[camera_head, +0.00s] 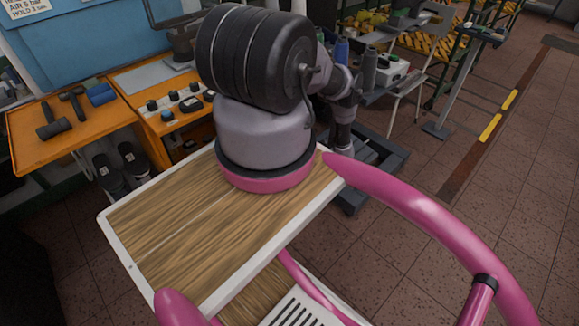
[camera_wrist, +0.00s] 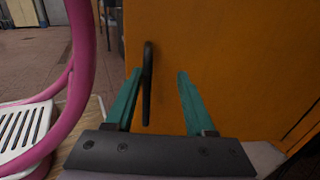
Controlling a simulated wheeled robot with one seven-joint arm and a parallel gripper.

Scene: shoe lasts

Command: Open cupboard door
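The orange cupboard door (camera_wrist: 235,50) fills most of the wrist view and looks flat and shut. A black upright bar handle (camera_wrist: 148,75) stands on its left part. My gripper (camera_wrist: 159,75) points at the door with its two teal fingers apart. The handle appears between the fingers, close to the left one; I cannot tell whether they touch. In the head view my arm hides the gripper and the handle. An orange unit (camera_head: 163,129) with small black parts on top shows left of my arm; the door face is not visible there.
An orange bench (camera_head: 30,155) with hammers stands at the left, with black shoes (camera_head: 131,157) below it. Shelving and a stand (camera_head: 455,85) are at the back right. The tiled floor (camera_head: 440,200) at the right is open.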

